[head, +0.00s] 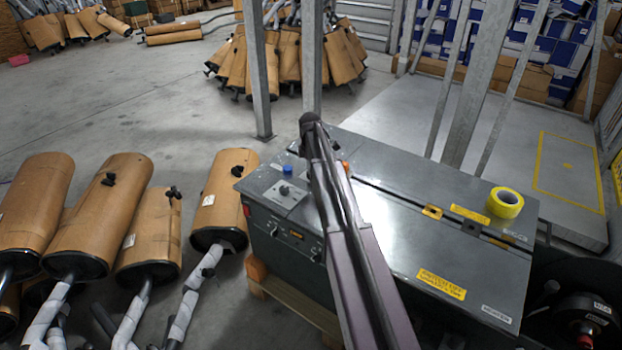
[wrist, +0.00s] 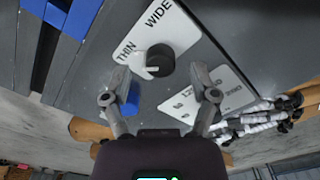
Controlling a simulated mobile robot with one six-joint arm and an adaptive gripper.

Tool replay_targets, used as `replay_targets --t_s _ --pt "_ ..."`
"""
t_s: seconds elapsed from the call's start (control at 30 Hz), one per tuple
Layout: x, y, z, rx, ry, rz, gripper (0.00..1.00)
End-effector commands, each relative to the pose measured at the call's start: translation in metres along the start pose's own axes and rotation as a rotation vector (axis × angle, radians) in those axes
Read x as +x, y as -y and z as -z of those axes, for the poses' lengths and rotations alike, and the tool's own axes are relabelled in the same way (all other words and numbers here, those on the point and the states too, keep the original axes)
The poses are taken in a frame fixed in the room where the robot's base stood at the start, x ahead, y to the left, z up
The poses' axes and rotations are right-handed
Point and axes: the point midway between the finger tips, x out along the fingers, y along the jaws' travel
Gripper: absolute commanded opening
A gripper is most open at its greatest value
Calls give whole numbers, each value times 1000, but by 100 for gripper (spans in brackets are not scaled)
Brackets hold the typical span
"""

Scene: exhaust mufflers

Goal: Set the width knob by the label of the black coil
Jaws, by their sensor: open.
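The width knob (wrist: 160,60) is a round black knob on a white plate marked THIN and WIDE, in the wrist view. Its pale mark is on its lower left side, nearer THIN. My gripper (wrist: 160,95) is open and empty; its two fingertips are apart, below the knob in the picture and not touching it. In the head view a small dark knob sits on a pale plate (head: 287,194) on top of the grey machine (head: 390,215), partly beside my arm. The black coil (head: 580,308) is at the lower right, with small white labels (head: 601,308) too small to read surely.
A blue button (head: 287,170) is close to the knob plate and near my left fingertip in the wrist view (wrist: 130,100). An orange button (head: 345,165) is beside my arm. A yellow tape roll (head: 505,202) lies on the machine. Brown mufflers (head: 150,230) stand at left.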

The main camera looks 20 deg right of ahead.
Motion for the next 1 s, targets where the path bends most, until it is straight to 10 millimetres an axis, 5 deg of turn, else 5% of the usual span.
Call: replay_targets --t_s 0.23,0.73,0.77,1.0 --pt "17 0 0 0 0 0 76" --pt "20 0 0 0 0 0 76" --pt "20 0 0 0 0 0 73" --pt "20 0 0 1 0 0 2"
